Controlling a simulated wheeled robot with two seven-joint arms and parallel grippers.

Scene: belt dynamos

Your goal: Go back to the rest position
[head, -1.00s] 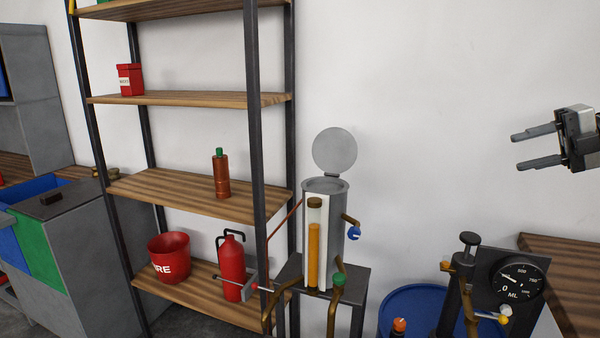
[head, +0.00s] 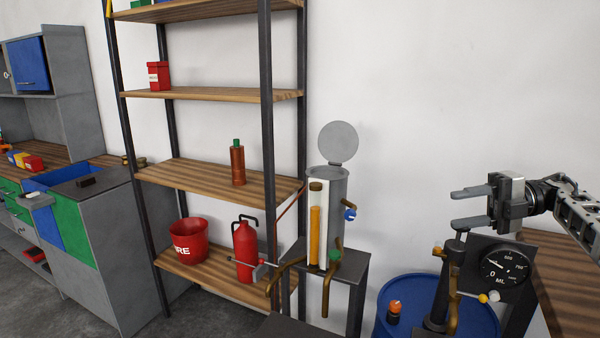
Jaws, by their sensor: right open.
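My right gripper (head: 468,207) is at the right of the head view, its fingers pointing left. It is open, with nothing between the fingers. Its lower finger appears just above or in front of the top of the gauge stand (head: 500,268); I cannot tell whether they touch. My left gripper is out of view.
A grey cylinder with a raised lid (head: 327,208) stands on a small dark table. A blue drum (head: 467,308) is below the gauge. A shelf (head: 205,177) holds a copper bottle (head: 237,163). A wooden bench (head: 575,275) is at right. White wall fills the middle.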

